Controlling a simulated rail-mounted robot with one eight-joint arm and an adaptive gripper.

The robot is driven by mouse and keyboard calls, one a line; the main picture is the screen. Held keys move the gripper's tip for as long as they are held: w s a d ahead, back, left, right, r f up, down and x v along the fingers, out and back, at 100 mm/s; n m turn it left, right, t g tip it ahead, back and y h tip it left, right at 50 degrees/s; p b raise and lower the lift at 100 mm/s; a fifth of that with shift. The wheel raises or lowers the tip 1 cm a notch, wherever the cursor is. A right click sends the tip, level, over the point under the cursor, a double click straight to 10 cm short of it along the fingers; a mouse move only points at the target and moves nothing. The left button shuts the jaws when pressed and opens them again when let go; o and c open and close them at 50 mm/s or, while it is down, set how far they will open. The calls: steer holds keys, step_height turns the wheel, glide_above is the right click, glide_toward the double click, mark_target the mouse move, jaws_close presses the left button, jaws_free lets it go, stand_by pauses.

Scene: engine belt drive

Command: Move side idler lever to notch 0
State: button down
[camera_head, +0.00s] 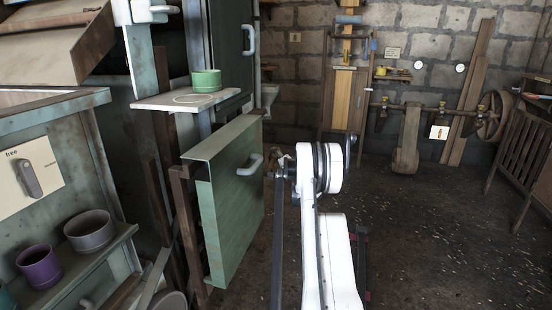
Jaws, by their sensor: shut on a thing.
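I cannot pick out the side idler lever or its notches with certainty. A short grey lever (30,178) sits on a cream plate marked "free" on the cabinet at the left, with nothing touching it. My white arm (341,262) rises from the bottom centre to a round white joint with dark rings. Small dark parts and a thin dark bar show just left of that joint, too unclear to name. My gripper's fingers do not show, and neither does what they hold; the white joint may hide them.
A green door panel (236,203) with a pale handle stands close left of my arm. A green cup (206,80) rests on a small shelf above it. A shaft with a spoked wheel (494,116) runs along the back wall. The floor (430,240) at right is clear.

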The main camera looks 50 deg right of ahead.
steer(key=shift+r, duration=0.2)
stand_by(0.4)
steer(key=c, duration=1.4)
jaws_free()
steer(key=shift+r, duration=0.1)
steer(key=shift+a, duration=0.1)
steer(key=v, duration=1.2)
